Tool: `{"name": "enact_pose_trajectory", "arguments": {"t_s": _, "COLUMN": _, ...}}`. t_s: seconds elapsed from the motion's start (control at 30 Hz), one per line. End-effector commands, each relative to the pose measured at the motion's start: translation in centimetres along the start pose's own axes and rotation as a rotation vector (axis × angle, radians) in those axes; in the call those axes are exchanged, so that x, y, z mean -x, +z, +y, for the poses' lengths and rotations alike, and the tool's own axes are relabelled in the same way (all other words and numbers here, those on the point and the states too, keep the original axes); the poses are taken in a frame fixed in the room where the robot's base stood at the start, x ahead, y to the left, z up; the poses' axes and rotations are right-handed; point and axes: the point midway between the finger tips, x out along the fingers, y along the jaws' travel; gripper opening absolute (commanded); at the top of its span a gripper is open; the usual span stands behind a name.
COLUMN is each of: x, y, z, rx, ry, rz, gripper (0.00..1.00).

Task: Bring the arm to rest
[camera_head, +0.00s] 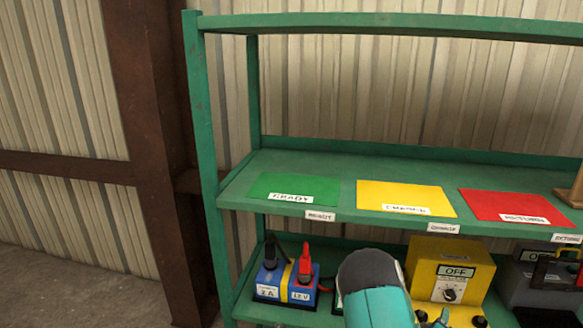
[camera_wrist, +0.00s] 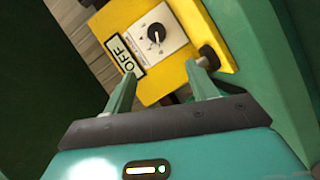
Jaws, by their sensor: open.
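My gripper (camera_wrist: 163,82) shows in the wrist view with its two green fingers apart and nothing between them. Beyond the fingertips is a yellow box (camera_wrist: 190,22) with an OFF label and a black dial on a white plate. I cannot tell whether a finger touches it. In the head view my teal arm (camera_head: 378,300) with a dark grey cap rises from the bottom edge, in front of the lower shelf. The yellow box (camera_head: 425,268) stands just right of it there. My fingers cannot be made out in the head view.
Below left is a blue battery (camera_head: 270,276) with black and red clamps. A dark grey box (camera_head: 515,285) stands lower right. Floor (camera_head: 80,285) is clear at left.

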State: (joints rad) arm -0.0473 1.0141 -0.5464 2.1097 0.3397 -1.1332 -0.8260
Motion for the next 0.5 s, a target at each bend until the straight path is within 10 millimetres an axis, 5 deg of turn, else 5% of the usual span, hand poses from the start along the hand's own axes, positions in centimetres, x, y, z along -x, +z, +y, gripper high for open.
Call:
{"name": "enact_pose_trajectory", "arguments": {"t_s": 0.27, "x": 2.7, "y": -6.5, "z": 2.9, "rx": -0.327, "ry": -0.21, "rz": -0.075, "gripper": 0.57}}
{"name": "enact_pose_trajectory", "arguments": {"t_s": 0.5, "x": 7.3, "y": -12.1, "z": 5.6, "rx": -0.541, "ry": -0.41, "rz": -0.111, "gripper": 0.57}}
